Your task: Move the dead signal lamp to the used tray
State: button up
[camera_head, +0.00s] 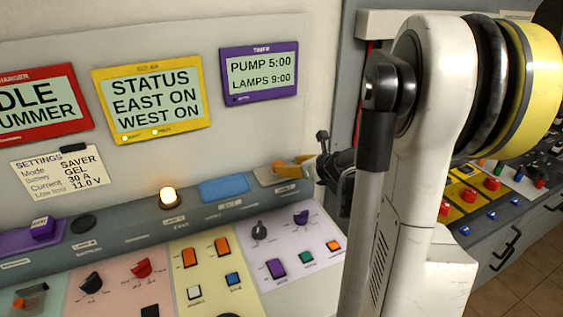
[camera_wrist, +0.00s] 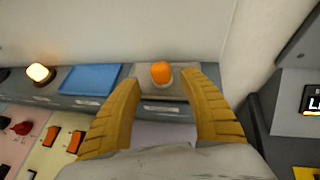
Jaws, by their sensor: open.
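An unlit orange lamp (camera_wrist: 161,72) stands upright on a beige-grey square pad (camera_wrist: 146,88) on the console's rear ledge. My gripper (camera_wrist: 171,78) is open, with one yellow finger on each side of the lamp in the wrist view. I see no clear contact with it. In the head view my gripper (camera_head: 294,168) is at the ledge's right end, partly covering the lamp. A lit lamp (camera_wrist: 39,73) glows further left; it also shows in the head view (camera_head: 170,198). A blue tray (camera_wrist: 92,78) lies empty between the two lamps. The ledge labels are too small to read.
The wall stands close behind the ledge, with status screens (camera_head: 151,99) and a settings card (camera_head: 63,170). Switches and knobs cover the sloped panel (camera_head: 190,265) in front. Another console (camera_head: 490,190) stands at right. My arm hides part of the head view.

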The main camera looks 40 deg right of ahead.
jog(key=v, duration=0.4)
jog(key=s+a+r+n+g+y+p, duration=0.1)
jog(key=a+n+g, duration=0.1)
jog(key=a+n, duration=0.65)
jog(key=s+a+r+n+g, duration=0.1)
jog(key=s+a+n, duration=0.1)
jog(key=a+n, duration=0.6)
jog(key=s+a+n+g+h, duration=0.1)
jog(key=s+a+n+g, duration=0.1)
jog(key=s+a+n, duration=0.9)
jog(key=a+n, duration=0.1)
jog(key=n, duration=0.7)
jog(key=shift+s+a+r, duration=0.25)
jog(key=shift+a+r, duration=0.05)
jog(key=shift+r, duration=0.1)
jog(key=shift+n, duration=0.25)
